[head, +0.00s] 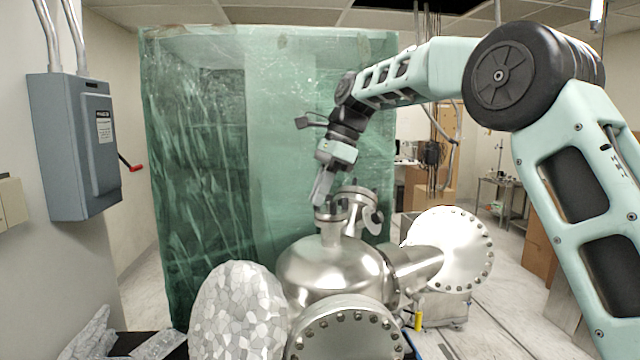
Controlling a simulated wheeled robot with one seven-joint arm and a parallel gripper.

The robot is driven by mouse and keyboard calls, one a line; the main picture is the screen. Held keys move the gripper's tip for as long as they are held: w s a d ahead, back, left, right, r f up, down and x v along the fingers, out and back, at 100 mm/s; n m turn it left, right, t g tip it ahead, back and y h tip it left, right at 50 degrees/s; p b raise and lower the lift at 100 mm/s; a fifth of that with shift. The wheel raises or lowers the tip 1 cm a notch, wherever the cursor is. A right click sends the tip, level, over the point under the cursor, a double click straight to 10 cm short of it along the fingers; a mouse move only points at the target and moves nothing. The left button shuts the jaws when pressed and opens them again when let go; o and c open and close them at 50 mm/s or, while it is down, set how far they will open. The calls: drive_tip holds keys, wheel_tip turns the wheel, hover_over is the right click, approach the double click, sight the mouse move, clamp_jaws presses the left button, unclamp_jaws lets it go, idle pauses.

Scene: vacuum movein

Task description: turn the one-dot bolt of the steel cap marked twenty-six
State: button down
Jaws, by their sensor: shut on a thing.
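A shiny steel vacuum chamber (328,268) stands at the lower middle of the head view. Several bolted caps close its ports: a large one in front (345,335), a bright one at the right (462,248) and small ones on top (362,192). I cannot read the number twenty-six or any dot marks at this size. My gripper (320,203) points down at the small top port left of the middle, with its jaws at the rim. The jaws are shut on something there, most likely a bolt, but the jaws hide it.
A foil-wrapped rounded body (238,312) stands at the lower left, close to the chamber. A green translucent plastic curtain (270,130) hangs behind. A grey electrical box (75,145) with a red lever is on the left wall. Cardboard boxes and a cart (500,195) stand at the right.

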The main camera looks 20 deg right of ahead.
drive_tip(key=n+g, duration=0.1)
drive_tip(key=n, duration=0.2)
drive_tip(key=n+g, duration=0.1)
drive_tip(key=n, duration=0.1)
drive_tip(key=shift+w+n, duration=0.2)
drive_tip(key=shift+n, duration=0.2)
drive_tip(key=n+g+h, duration=0.1)
drive_tip(key=n, duration=0.4)
drive_tip(key=shift+a+f+g+h, duration=0.1)
drive_tip(key=shift+a+g+h, duration=0.05)
drive_tip(key=shift+g+h, duration=0.25)
drive_tip(key=shift+n, duration=0.4)
drive_tip(key=c, duration=1.4)
unclamp_jaws()
drive_tip(key=shift+w+a, duration=0.1)
drive_tip(key=shift+c, duration=0.2)
drive_tip(key=shift+d, duration=0.2)
drive_tip(key=shift+m, duration=0.3)
